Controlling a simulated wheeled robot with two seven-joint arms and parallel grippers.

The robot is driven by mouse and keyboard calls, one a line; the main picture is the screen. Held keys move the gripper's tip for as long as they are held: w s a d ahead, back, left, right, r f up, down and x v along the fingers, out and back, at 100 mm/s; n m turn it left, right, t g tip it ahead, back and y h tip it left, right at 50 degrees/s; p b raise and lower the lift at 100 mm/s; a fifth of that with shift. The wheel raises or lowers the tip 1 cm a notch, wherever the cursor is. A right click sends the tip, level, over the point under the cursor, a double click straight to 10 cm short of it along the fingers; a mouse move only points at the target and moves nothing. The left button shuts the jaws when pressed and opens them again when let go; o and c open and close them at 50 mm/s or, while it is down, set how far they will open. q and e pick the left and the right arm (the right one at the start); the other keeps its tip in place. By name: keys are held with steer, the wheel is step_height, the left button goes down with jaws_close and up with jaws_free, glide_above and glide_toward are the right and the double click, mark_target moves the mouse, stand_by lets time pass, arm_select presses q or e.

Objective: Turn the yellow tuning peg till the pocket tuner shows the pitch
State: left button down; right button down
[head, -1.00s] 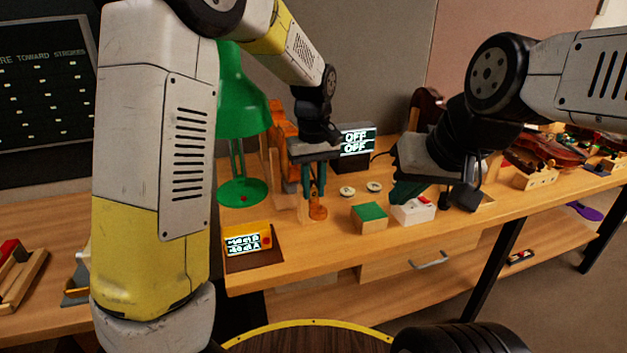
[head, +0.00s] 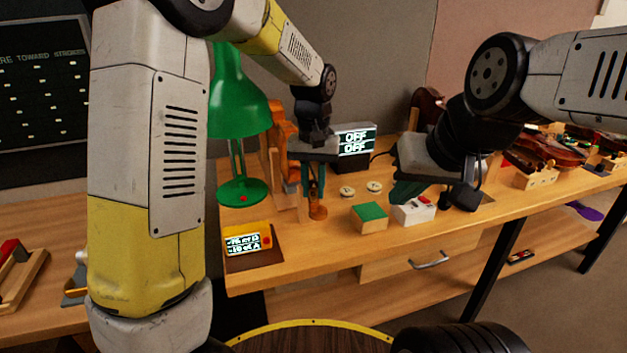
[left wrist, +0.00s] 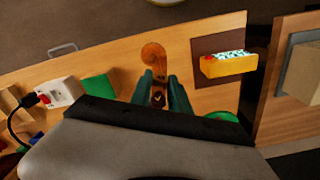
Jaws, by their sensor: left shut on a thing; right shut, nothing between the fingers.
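The pocket tuner (head: 245,241) is a yellow box with a lit display, too small to read surely, on a dark brown mat; it also shows in the left wrist view (left wrist: 228,65). A brown scroll (head: 317,212) stands at the bench front; it shows in the left wrist view (left wrist: 153,53). My left gripper (head: 313,180) points down with its green fingers on both sides of the pegbox just behind the scroll, shut on it. I cannot make out the yellow tuning peg; the fingers may hide it. My right gripper (head: 405,192) is shut and empty above the bench, to the right.
A green lamp (head: 240,110) stands left of my left gripper. A green-topped block (head: 369,216) and a white box with a red part (head: 414,210) lie to the right. Behind is a display reading OFF (head: 355,141). Two small round discs (head: 360,189) lie between the arms.

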mark_target(313, 188)
arm_select(q)
steer(key=shift+m, duration=1.2)
steer(key=c, duration=1.2)
jaws_free()
steer(key=shift+c, duration=0.2)
step_height(313, 188, up, 8)
steer(key=shift+f, duration=0.1)
